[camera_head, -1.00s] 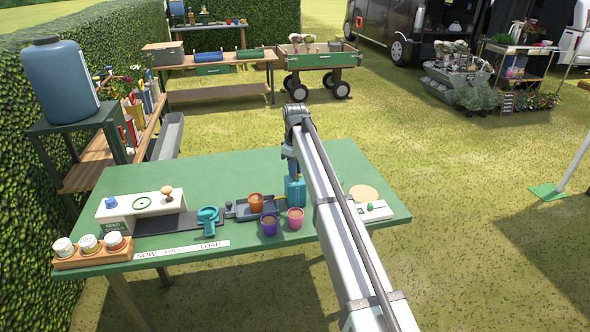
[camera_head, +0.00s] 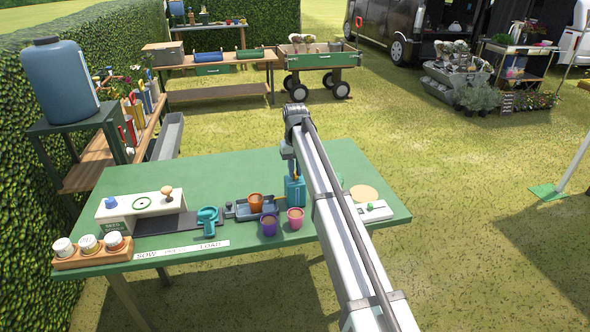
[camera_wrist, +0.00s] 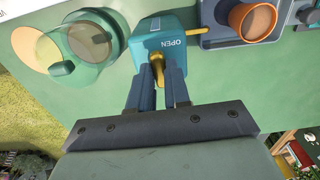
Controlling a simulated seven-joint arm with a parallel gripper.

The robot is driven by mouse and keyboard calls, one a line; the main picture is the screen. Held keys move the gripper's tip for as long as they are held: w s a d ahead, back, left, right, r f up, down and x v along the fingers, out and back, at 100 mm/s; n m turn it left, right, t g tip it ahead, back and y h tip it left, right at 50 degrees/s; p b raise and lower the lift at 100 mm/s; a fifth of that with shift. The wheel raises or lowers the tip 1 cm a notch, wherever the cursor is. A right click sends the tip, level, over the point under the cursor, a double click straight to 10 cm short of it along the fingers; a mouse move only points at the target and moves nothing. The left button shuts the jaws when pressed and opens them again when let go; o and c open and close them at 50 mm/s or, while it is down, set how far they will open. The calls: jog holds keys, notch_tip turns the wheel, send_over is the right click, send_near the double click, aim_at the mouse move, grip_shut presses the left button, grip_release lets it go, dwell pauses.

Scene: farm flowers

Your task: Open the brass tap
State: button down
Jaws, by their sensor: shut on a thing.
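The brass tap (camera_wrist: 156,70) is a small gold lever on the face of a teal block marked OPEN (camera_wrist: 168,48). A thin brass spout sticks out from the block's side toward an orange pot (camera_wrist: 252,20) in a grey-blue tray. My gripper (camera_wrist: 161,75) is shut on the brass lever, its two dark fingers either side of it. In the head view the teal block (camera_head: 294,190) stands on the green table under my arm, which hides the fingers. The orange pot (camera_head: 255,202) sits in the tray (camera_head: 240,211) left of the block.
A purple pot (camera_head: 269,225) and a pink pot (camera_head: 296,217) stand in front of the block. A teal scoop (camera_head: 208,218) and white seeder unit (camera_head: 140,206) lie left. A round glass-topped green container (camera_wrist: 92,45) is beside the block. The table's back left is clear.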

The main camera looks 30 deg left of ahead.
aim_at(295, 172)
dwell(0.4)
jog(key=c, duration=1.1)
grip_release()
jog(key=shift+r, duration=0.1)
notch_tip(295, 172, up, 14)
jog(key=shift+f, duration=0.2)
